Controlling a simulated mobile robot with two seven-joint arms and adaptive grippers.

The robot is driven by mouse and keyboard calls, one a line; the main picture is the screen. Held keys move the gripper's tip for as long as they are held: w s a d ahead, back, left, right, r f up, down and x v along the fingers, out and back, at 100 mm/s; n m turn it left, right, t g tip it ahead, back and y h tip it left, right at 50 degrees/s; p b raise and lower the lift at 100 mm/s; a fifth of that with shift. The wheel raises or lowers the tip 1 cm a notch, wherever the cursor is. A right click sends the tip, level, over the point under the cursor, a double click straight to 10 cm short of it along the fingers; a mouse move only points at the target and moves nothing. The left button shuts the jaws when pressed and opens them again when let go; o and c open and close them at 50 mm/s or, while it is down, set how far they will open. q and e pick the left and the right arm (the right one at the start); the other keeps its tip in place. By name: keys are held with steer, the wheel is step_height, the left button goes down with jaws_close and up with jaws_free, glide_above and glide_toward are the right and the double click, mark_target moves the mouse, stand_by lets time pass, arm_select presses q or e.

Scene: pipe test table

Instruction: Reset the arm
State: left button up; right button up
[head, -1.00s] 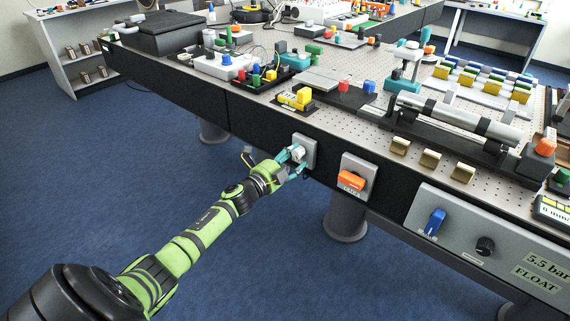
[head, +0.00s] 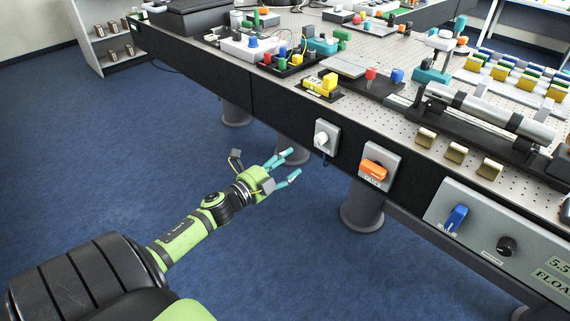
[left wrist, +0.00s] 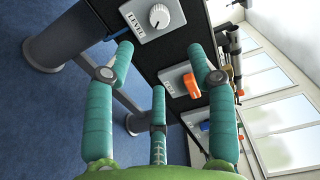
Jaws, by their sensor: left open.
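My left arm comes in from the lower left in the head view. Its gripper (head: 292,165) is open and empty, with teal fingers spread. It hangs in front of the table's side, a little left of the white knob (head: 321,139) on its grey plate, and does not touch it. In the left wrist view the open fingers (left wrist: 160,85) stand apart with nothing between them. The white knob (left wrist: 159,16) there sits on a plate marked LEVEL, beyond the fingertips. My right gripper is not in view.
An orange handle (head: 373,170), a blue lever (head: 455,218) and a black knob (head: 506,246) sit on the table's front side. The perforated table top (head: 395,95) holds a metal cylinder (head: 490,112) and several coloured parts. Open blue floor (head: 120,150) lies around my left arm.

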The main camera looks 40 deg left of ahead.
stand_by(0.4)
arm_select(q)
steer(key=s+d+f+n+g+y+p, duration=0.1)
steer(key=s+f+n+g, duration=0.25)
steer(key=f, duration=0.65)
steer(key=s+f+n+g+y, duration=0.1)
steer(key=s+f+n+g, duration=0.15)
steer(key=s+f, duration=0.45)
steer(key=s+d+f+n+g+y+p, duration=0.1)
steer(key=s+f+n+g, duration=0.2)
steer(key=f, duration=0.9)
steer(key=s+d+f+n+g, duration=0.2)
steer(key=s+d+f, duration=0.3)
steer(key=s, duration=0.5)
steer(key=s+d+f+n+g+h+p, duration=0.1)
steer(key=s+d+f+n+g, duration=0.1)
steer(key=s+d+f, duration=0.4)
steer(key=s+d+f+n+g+p, duration=0.1)
steer(key=s+d+f+n+g, duration=0.2)
steer(key=s, duration=1.1)
step_height(320, 180, down, 2)
steer(key=d+g, duration=0.1)
steer(key=d, duration=0.1)
steer(key=shift+s+d+f, duration=0.25)
steer(key=shift+d, duration=0.05)
